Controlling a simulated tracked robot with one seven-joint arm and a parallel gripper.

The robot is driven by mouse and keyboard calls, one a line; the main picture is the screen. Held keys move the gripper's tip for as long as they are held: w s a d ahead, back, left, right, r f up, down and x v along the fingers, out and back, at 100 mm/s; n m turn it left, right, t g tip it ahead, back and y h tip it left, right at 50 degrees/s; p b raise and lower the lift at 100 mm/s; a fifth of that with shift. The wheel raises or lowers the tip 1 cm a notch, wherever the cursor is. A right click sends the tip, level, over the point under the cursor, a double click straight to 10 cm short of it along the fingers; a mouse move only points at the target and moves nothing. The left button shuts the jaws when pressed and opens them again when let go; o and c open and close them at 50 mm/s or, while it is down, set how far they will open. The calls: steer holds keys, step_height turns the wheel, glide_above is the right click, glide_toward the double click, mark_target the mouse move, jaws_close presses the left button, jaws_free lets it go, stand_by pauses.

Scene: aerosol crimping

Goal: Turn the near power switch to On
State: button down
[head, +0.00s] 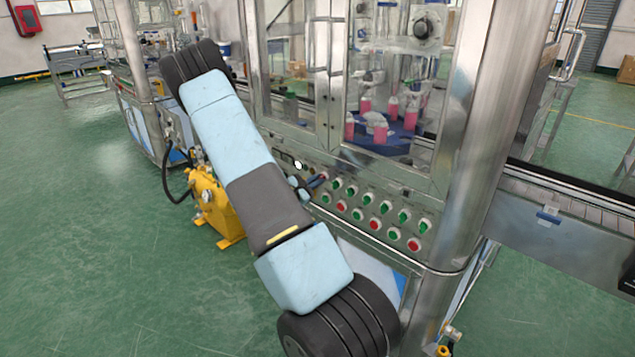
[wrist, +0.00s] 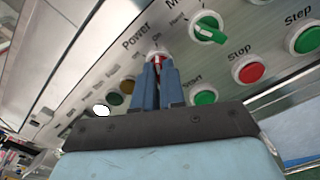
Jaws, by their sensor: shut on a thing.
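The power switch (wrist: 158,56) is a red knob in a pale round collar, under the label "Power" on the steel control panel (head: 388,184). My gripper (wrist: 157,66) has two blue fingers, closed with their tips on either side of the red knob. The fingers hide part of the knob, and I cannot tell which marking it points to. In the head view my gripper (head: 318,181) reaches the left end of the button rows, and the switch there is mostly hidden behind it.
A green selector knob (wrist: 208,27) sits close right of the switch. A green button (wrist: 204,97), a red stop button (wrist: 249,71) and a green step button (wrist: 306,40) are nearby. A yellow unit (head: 210,203) stands on the floor left of my arm. Open floor lies at the left.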

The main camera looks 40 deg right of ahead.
steer(key=shift+w+a+f, duration=0.1)
steer(key=shift+a, duration=0.05)
steer(key=c, duration=1.2)
jaws_free()
steer(key=a, duration=0.9)
steer(key=s+a, duration=0.1)
steer(key=a, duration=0.3)
steer(key=shift+s+a, duration=0.1)
steer(key=shift+a, duration=0.25)
